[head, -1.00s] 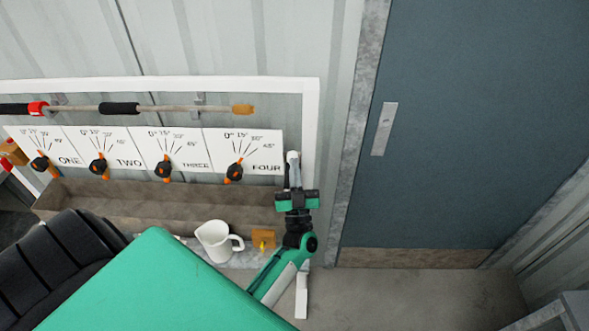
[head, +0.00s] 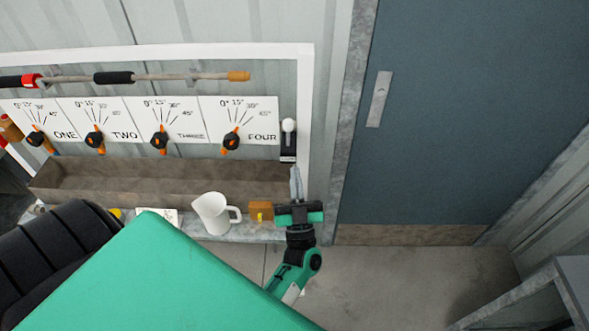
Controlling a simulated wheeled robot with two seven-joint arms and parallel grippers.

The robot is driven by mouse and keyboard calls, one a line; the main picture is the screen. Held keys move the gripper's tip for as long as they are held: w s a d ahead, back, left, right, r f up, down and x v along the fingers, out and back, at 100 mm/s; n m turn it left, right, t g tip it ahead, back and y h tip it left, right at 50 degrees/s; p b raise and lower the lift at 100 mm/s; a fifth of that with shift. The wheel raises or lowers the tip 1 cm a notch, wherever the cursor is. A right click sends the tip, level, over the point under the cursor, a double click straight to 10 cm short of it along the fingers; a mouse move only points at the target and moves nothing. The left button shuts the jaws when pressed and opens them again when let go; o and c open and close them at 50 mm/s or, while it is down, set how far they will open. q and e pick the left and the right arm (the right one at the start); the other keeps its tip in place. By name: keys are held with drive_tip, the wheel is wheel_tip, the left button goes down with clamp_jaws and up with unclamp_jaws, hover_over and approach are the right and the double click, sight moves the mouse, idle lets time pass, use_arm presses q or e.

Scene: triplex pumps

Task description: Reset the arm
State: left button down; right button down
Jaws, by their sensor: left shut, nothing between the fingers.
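My left gripper (head: 296,178) is green and black with grey fingers. It is shut and empty, in front of the right end of the brown trough, below a small black switch plate with a white knob (head: 289,126). The fingertips point up toward the plate and look apart from it. My right gripper is not in view.
Dial panels ONE to FOUR (head: 238,120) with black and orange knobs line the wall above the brown trough (head: 150,180). A white jug (head: 212,213) and an orange-brown block (head: 260,211) stand on the ledge. A rod (head: 160,77) hangs above. A blue door (head: 450,120) is at right; floor before it is clear.

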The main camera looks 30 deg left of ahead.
use_arm(q)
drive_tip(key=w+d+f+m+h, duration=0.2)
drive_tip(key=d+f+m+h, duration=0.15)
drive_tip(key=f+h, duration=0.5)
drive_tip(key=w+d+f+m+h, duration=0.1)
drive_tip(key=d+f+m+h, duration=0.3)
drive_tip(key=f, duration=0.8)
drive_tip(key=s+d+f+m+g+h, duration=0.1)
drive_tip(key=s+f+g+h, duration=0.15)
drive_tip(key=f, duration=0.65)
drive_tip(key=s+d+f+m+g+h, duration=0.1)
drive_tip(key=s+f+m+g+h, duration=0.2)
drive_tip(key=f, duration=0.6)
drive_tip(key=s+a+f+g, duration=0.2)
drive_tip(key=s+f+g, duration=0.6)
drive_tip(key=s+f, duration=1)
drive_tip(key=s+a+f+g, duration=0.2)
drive_tip(key=s+a+f, duration=0.1)
drive_tip(key=s, duration=0.6)
drive_tip(key=s+a+f+n+g+y, duration=0.1)
drive_tip(key=s+a+f+g, duration=0.2)
drive_tip(key=s, duration=0.6)
drive_tip(key=shift+s+a+f, duration=0.3)
drive_tip(key=shift+s+f, duration=0.1)
